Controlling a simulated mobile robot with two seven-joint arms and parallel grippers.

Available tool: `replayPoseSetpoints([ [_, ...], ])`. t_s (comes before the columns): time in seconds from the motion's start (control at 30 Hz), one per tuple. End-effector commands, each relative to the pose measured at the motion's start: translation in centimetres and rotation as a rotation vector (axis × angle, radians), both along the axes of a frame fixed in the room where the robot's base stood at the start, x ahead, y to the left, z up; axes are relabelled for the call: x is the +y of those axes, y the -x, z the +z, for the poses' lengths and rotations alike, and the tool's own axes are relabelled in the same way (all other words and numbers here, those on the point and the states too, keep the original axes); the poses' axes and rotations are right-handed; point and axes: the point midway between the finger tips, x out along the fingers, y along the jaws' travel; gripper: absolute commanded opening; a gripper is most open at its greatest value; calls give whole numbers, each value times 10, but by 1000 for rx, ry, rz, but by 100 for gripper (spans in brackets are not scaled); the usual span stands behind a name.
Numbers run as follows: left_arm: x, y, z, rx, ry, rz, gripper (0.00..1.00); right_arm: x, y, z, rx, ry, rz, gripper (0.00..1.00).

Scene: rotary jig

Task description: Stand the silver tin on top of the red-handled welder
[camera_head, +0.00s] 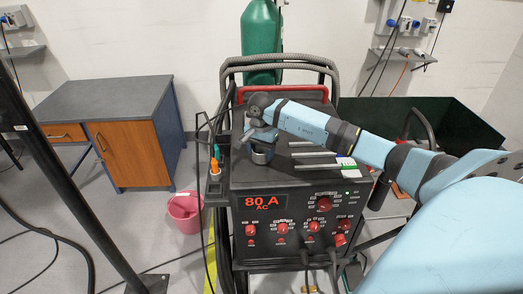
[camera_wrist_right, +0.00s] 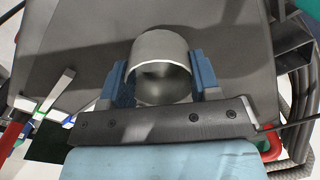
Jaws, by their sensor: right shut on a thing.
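The red-handled welder (camera_head: 303,212) stands in the middle of the head view, with a dark top, a red handle at the back and a front panel reading 80 A AC. My right gripper (camera_head: 261,152) is over the left part of the welder's top. In the right wrist view the silver tin (camera_wrist_right: 160,65) sits between the blue fingers of my right gripper (camera_wrist_right: 160,84), which are shut on its sides. The welder's dark top (camera_wrist_right: 225,45) lies beneath it. I cannot tell whether the tin touches the top. My left gripper is not in view.
Pens in a holder (camera_head: 215,165) are at the welder's left edge. A green gas cylinder (camera_head: 261,40) stands behind. A desk cabinet (camera_head: 115,130) and pink bucket (camera_head: 185,210) are to the left. A dark green bin (camera_head: 455,120) is behind my right arm.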

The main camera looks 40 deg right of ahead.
Motion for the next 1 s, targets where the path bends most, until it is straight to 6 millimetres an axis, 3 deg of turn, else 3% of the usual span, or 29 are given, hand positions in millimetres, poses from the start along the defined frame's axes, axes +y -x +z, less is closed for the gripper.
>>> replayPoseSetpoints([
  [0.43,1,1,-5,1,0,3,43,-1,0,-12,-2,2,0,33],
  [0.47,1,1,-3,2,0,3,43,0,0,-10,-2,2,0,64],
  [0.53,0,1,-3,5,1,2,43,0,0,-9,-1,1,0,80],
  [0.83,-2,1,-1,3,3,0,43,0,0,-8,-1,1,0,82],
  [1.0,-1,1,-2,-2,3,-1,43,-1,-1,6,-5,1,0,82],
])
